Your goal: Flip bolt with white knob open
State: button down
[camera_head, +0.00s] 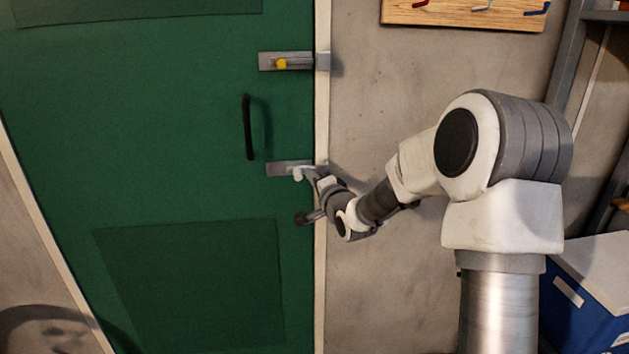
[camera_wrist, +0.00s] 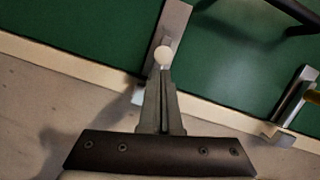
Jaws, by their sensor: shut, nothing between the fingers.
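The bolt with the white knob (camera_head: 297,174) is the lower of two bolts on the green door (camera_head: 180,190), near its right edge. Its grey plate (camera_head: 280,168) lies flat on the door. In the wrist view the white knob (camera_wrist: 163,55) stands right at the tips of my gripper (camera_wrist: 161,74). My gripper is shut with nothing between its fingers. In the head view my gripper (camera_head: 309,172) is at the bolt, just right of the knob. I cannot tell whether the fingertips touch the knob. The far end of the bolt is partly hidden by the gripper.
A second bolt with a yellow knob (camera_head: 281,63) is higher on the door. A black door handle (camera_head: 248,128) stands out between the bolts, to their left. A hook rack (camera_head: 465,12) hangs on the wall. A blue box (camera_head: 590,300) is at the lower right.

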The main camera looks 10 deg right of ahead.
aim_at(297, 176)
jog(key=a+b, duration=0.1)
jog(key=a, duration=0.2)
jog(key=shift+f+b, duration=0.15)
jog(key=shift+b, duration=0.15)
jog(key=shift+a, duration=0.3)
jog(key=shift+s, duration=0.2)
